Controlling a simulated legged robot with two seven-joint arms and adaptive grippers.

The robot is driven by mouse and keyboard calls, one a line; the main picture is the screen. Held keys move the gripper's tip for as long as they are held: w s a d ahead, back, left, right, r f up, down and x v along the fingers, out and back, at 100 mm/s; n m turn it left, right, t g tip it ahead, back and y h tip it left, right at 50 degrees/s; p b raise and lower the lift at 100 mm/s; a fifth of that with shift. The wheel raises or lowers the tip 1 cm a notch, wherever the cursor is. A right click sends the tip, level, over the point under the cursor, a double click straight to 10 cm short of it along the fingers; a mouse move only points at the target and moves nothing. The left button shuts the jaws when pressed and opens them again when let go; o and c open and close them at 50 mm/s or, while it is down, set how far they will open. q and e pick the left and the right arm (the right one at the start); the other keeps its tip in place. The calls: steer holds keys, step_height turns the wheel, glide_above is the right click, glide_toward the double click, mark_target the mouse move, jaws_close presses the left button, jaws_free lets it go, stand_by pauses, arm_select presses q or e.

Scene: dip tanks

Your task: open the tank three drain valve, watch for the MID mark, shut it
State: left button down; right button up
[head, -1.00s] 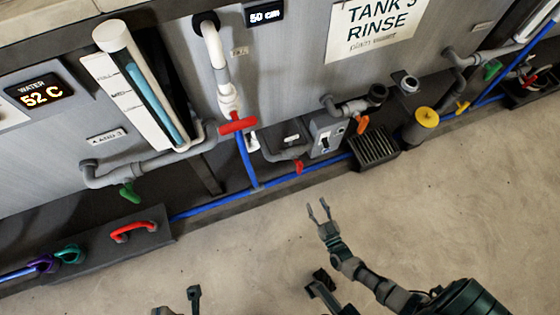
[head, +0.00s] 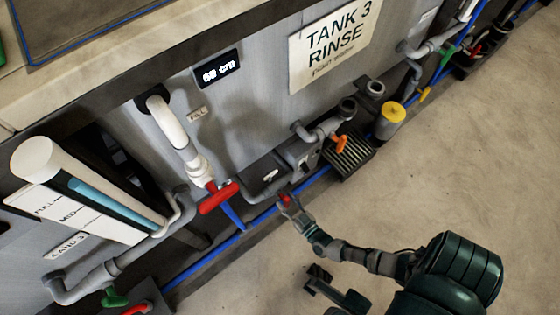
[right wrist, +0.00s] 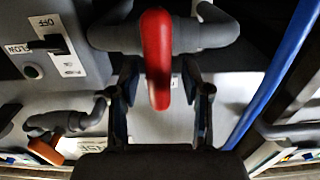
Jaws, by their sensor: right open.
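My right gripper (head: 287,203) is open at a small red handle (right wrist: 157,55) under the grey pipework. In the right wrist view, the handle stands between the spread fingers (right wrist: 160,105), which do not grip it; I cannot tell whether they touch it. The tank three sign (head: 335,40) hangs above. The sight gauge (head: 38,165) at left has FULL and MID marks, and its blue column (head: 95,192) reaches up near FULL. No label shows which valve is the drain.
A larger red handle (head: 218,197) sits below the white fill pipe (head: 168,122). An orange handle (head: 341,143) is right of the gripper, above a floor grate (head: 350,160). A switch box (right wrist: 50,45) is close by. A blue pipe (head: 205,262) runs along the floor edge. The right floor is clear.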

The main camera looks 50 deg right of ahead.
steer(key=shift+w+d, duration=0.1)
steer(key=shift+w, duration=0.05)
jaws_close()
